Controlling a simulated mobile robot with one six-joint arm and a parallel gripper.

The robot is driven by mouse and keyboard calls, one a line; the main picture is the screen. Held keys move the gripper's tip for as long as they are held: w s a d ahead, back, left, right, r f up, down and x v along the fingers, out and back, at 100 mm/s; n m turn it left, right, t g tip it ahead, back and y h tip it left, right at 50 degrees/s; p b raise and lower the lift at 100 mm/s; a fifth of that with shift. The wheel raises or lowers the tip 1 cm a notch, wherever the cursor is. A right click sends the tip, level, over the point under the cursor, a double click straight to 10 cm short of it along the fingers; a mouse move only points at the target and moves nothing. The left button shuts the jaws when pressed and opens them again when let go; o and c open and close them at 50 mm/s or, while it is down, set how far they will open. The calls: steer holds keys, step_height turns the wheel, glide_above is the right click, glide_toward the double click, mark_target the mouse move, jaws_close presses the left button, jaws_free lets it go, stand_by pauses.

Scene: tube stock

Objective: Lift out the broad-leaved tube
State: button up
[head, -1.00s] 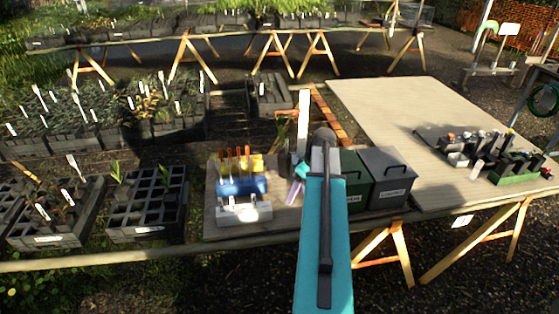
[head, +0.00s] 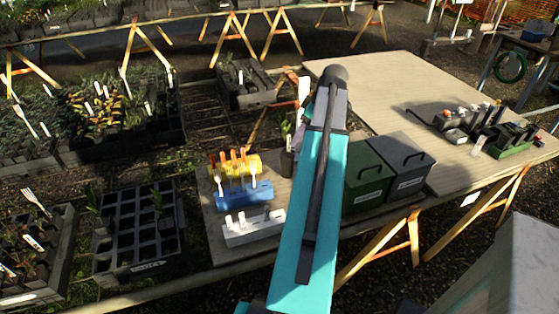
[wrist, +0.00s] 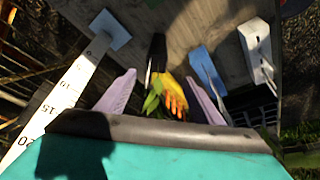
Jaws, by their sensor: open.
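A black tube (head: 287,163) with broad green leaves (head: 285,130) stands on the bench beside the coloured racks in the head view. In the wrist view, the black tube (wrist: 157,55) and its leaves (wrist: 152,98) show between the lilac fingers of my gripper (wrist: 161,76). The fingers are apart, one on each side, and I cannot tell how near they are in depth. In the head view my arm hides most of the gripper. A black cell tray (head: 138,265) at lower left holds small green plants (head: 93,202) in a few cells.
Yellow, blue (head: 243,194) and white (head: 253,232) racks stand left of the arm. A white marked stick (wrist: 65,90) is close left in the wrist view. The wide board (head: 385,85) behind is mostly clear.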

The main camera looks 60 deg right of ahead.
mark_target(288, 154)
steer(key=shift+d+r, duration=0.15)
steer(key=shift+d, duration=0.05)
stand_by(0.3)
steer(key=shift+w, duration=0.1)
steer(key=shift+p+x, duration=0.85)
steer(key=shift+x, duration=3.4)
steer(key=shift+d, duration=0.1)
